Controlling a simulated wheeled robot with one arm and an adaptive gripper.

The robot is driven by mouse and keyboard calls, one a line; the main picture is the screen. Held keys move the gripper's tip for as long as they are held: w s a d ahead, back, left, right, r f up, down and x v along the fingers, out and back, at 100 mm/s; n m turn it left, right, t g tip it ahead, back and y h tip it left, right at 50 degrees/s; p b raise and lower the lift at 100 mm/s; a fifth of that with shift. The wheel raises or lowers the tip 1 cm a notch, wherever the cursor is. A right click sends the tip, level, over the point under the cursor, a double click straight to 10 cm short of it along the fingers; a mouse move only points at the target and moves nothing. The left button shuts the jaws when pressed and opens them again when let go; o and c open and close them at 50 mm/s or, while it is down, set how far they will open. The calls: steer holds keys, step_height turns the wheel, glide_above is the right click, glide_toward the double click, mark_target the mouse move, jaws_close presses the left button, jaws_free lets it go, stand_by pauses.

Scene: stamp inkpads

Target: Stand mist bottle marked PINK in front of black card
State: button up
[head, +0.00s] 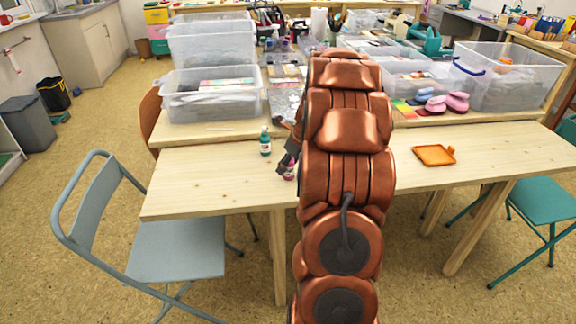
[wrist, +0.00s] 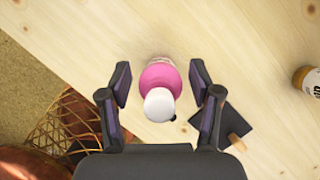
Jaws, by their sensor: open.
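The pink mist bottle (wrist: 160,78) with a white cap stands on the table, between the two fingers of my gripper (wrist: 159,84) in the wrist view. The fingers are open, with a gap on each side of the bottle. In the head view a little of the pink bottle (head: 289,173) shows beside my gripper (head: 287,160); my arm hides much of that area. Its label cannot be read. The black card (wrist: 250,124), with a small wooden piece at its lower edge, is right of and below the bottle in the wrist view.
A green bottle (head: 265,141) stands on the near table (head: 200,186), left of my gripper. An amber-looking bottle (wrist: 309,80) is at the wrist view's right edge. An orange tray (head: 434,155) lies to the right. Clear bins (head: 210,97) stand behind. The near table's left part is clear.

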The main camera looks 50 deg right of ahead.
steer(key=v, duration=1.1)
steer(key=shift+r, duration=0.2)
steer(key=s+a+n+g+y, duration=0.15)
steer(key=s+a+n, duration=0.25)
steer(key=a+n, duration=0.7)
steer(key=s+a+n+g, duration=0.25)
steer(key=a+n, duration=0.35)
steer(key=a, duration=1)
steer(key=s+a+f+n+g, duration=0.1)
steer(key=s+a+n, duration=0.2)
steer(key=s+n, duration=0.2)
steer(key=s+a+f+n+g+h, duration=0.1)
steer(key=s+a+n, duration=0.3)
steer(key=s+n, duration=0.2)
steer(key=s+a+f+n+g+h, duration=0.1)
steer(key=s+a+n, duration=0.3)
steer(key=s, duration=0.5)
steer(key=shift+s+f+n, duration=0.2)
steer(key=shift+f+n, duration=0.25)
steer(key=shift+n, duration=0.75)
steer(key=s+p+v, duration=0.2)
steer(key=p+v, duration=1.2)
steer(key=shift+r+t, duration=0.4)
steer(key=shift+r, duration=0.25)
